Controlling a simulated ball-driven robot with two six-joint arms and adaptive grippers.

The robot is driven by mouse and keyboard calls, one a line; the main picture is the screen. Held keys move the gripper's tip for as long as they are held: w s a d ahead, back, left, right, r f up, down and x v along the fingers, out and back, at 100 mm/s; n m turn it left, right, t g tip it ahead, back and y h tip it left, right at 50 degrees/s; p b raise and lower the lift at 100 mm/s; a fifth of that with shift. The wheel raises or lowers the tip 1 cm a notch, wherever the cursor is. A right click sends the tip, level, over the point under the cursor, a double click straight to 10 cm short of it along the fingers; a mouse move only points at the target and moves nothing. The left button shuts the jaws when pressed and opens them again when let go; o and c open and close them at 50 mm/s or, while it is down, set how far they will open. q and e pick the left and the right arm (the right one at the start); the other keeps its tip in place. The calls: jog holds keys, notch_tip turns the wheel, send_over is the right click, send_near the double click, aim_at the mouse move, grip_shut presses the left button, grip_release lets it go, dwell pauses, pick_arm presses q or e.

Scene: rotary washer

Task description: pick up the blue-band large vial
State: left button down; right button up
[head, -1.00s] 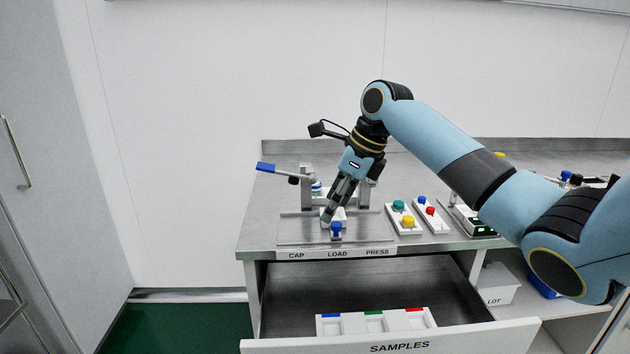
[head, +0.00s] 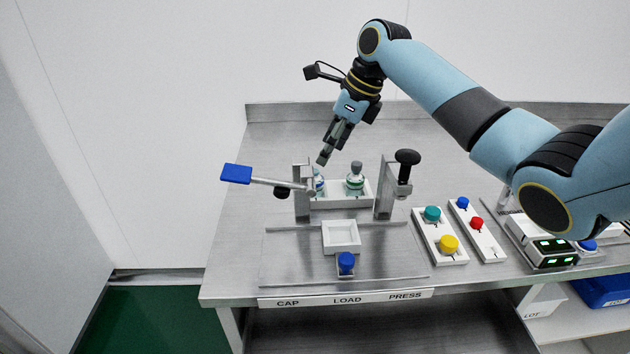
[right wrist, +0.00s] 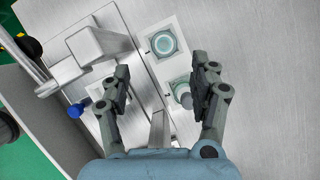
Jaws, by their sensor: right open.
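The blue-band vial (head: 319,182) stands at the left of a white holder (head: 342,203) behind the fixture, partly hidden by the left post. A green-band vial (head: 355,180) with a grey stopper stands to its right in the same holder. My right gripper (head: 323,158) is above and close to the blue-band vial, apart from it. In the right wrist view its open fingers (right wrist: 162,92) have nothing between them. One round vial top (right wrist: 181,92) shows beside the right finger, another (right wrist: 163,43) further up; their bands cannot be read there. My left gripper is out of view.
The left post carries a blue-handled lever (head: 236,174); the right post carries a black-knobbed press (head: 406,158). In front are an empty white square nest (head: 341,236) and a blue knob (head: 346,262). Button boxes (head: 440,237) stand to the right. The bench behind the holder is clear.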

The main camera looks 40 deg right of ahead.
aim_at(314, 174)
jog(key=x, duration=0.2)
jog(key=shift+a+f, duration=0.25)
jog(key=shift+w+f, duration=0.45)
jog(key=shift+f, duration=0.2)
jog(key=x, duration=0.4)
jog(key=shift+w+d+f+b, duration=0.1)
jog(key=shift+w+f+b, duration=0.1)
jog(key=shift+w+b, duration=0.15)
jog(key=shift+s, duration=0.1)
jog(key=c, duration=1)
jog(key=shift+r, duration=0.1)
